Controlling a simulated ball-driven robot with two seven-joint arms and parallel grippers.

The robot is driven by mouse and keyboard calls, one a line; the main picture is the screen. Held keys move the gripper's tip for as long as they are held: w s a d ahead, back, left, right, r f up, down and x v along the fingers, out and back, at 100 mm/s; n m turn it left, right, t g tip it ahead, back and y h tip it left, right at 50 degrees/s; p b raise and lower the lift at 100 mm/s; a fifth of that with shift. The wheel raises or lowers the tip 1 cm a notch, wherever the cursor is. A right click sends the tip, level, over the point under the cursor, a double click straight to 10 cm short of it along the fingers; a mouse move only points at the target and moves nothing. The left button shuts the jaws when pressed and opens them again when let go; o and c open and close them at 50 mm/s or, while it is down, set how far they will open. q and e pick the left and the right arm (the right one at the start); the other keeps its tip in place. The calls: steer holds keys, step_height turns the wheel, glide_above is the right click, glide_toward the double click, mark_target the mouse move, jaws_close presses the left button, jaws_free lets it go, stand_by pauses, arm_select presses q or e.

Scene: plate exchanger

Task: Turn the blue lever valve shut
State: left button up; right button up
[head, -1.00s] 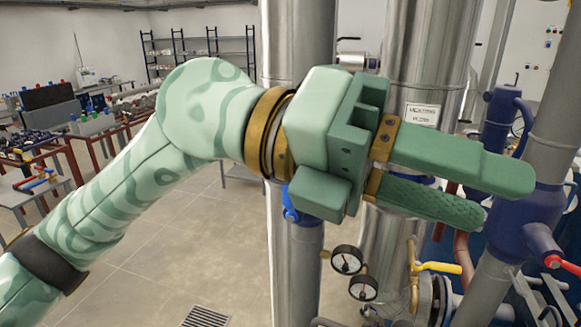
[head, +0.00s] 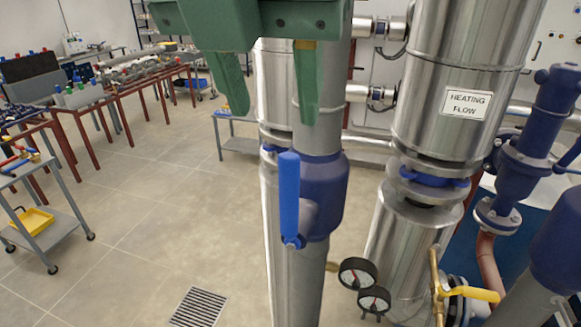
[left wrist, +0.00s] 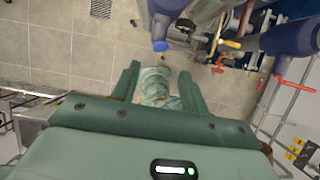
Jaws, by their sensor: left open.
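The blue lever (head: 289,195) stands upright along the front of a dark blue valve body (head: 325,200) on a grey vertical pipe in the head view. Its pivot is at its lower end. My left gripper (head: 271,112) is above the lever, with its two fingers pointing down, apart and empty. The lever's top end is below the fingertips, with a visible gap. In the left wrist view, the open fingers (left wrist: 159,72) show with a blue end (left wrist: 160,45), apparently the lever's, just beyond them. My right gripper is not in view.
A steel pipe labelled "HEATING FLOW" (head: 465,103) stands to the right. Two gauges (head: 358,273) and a yellow-handled valve (head: 473,293) are low at the right. Workbenches (head: 110,95) and a trolley (head: 50,230) are at the left.

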mark_target(291, 185)
arm_select(q)
steer(key=x, duration=0.4)
steer(key=p+x, duration=0.1)
steer(key=x, duration=0.1)
steer(key=shift+s+f, duration=0.3)
steer(key=shift+s, duration=0.05)
steer(key=w+f, duration=0.1)
steer(key=w+f+p, duration=0.1)
steer(key=w+f, duration=0.1)
steer(key=shift+w+d+f, duration=0.15)
steer(key=shift+d+f, duration=0.05)
steer(key=shift+f, duration=0.15)
step_height(291, 185, down, 2)
steer(key=shift+d+f, duration=0.1)
steer(key=shift+d, duration=0.1)
steer(key=shift+f+p, duration=0.3)
steer(key=shift+w+d+f, duration=0.1)
steer(key=shift+f, duration=0.15)
steer(key=shift+w, duration=0.15)
jaws_close()
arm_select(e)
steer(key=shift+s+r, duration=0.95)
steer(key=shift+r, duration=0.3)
